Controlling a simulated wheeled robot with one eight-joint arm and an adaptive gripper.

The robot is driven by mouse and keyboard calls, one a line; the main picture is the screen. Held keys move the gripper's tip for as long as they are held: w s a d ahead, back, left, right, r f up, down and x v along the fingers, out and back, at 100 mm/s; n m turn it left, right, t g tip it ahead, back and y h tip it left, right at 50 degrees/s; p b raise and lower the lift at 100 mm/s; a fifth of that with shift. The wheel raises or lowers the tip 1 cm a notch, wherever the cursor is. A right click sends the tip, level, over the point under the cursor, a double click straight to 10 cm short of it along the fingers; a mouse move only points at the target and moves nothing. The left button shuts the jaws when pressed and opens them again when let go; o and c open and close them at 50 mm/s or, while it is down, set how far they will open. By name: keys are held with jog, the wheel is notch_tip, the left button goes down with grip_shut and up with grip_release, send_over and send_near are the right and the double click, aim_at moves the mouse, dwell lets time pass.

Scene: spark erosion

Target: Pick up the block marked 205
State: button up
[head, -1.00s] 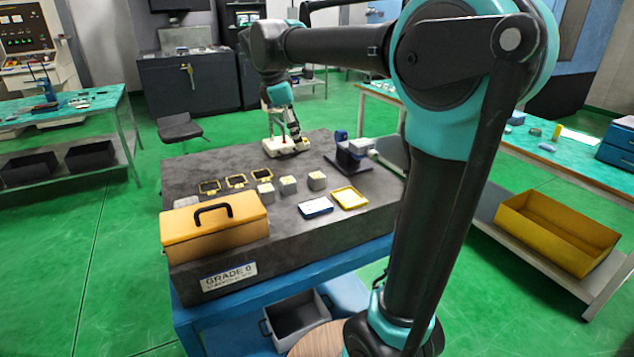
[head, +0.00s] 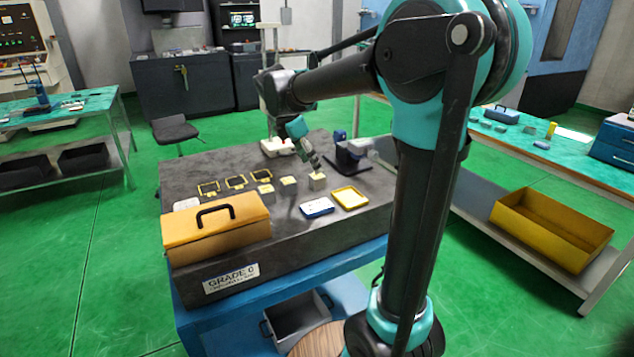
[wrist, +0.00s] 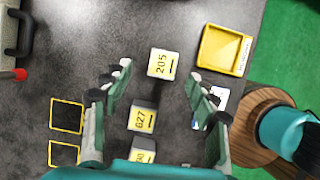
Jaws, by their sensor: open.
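The block marked 205 (wrist: 163,64) is a pale grey cube with a yellow label on top, standing on the dark stone plate. In the head view it is the rightmost of three blocks (head: 317,182). My gripper (wrist: 160,71) is open and empty, its fingers pointing down over this block. In the wrist view the block lies between and slightly beyond the two fingertips. In the head view the fingertips (head: 314,165) appear just above it. The block marked 027 (wrist: 142,117) and another block (wrist: 143,156), its label partly hidden, stand in line nearer my palm.
A dark instrument (head: 352,160) stands at the right. An orange toolbox (head: 215,230) sits at front left.

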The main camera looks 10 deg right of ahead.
aim_at(317, 176)
jog(key=shift+x, duration=3.1)
jog(key=shift+s+d, duration=0.1)
jog(key=shift+s, duration=0.1)
grip_shut()
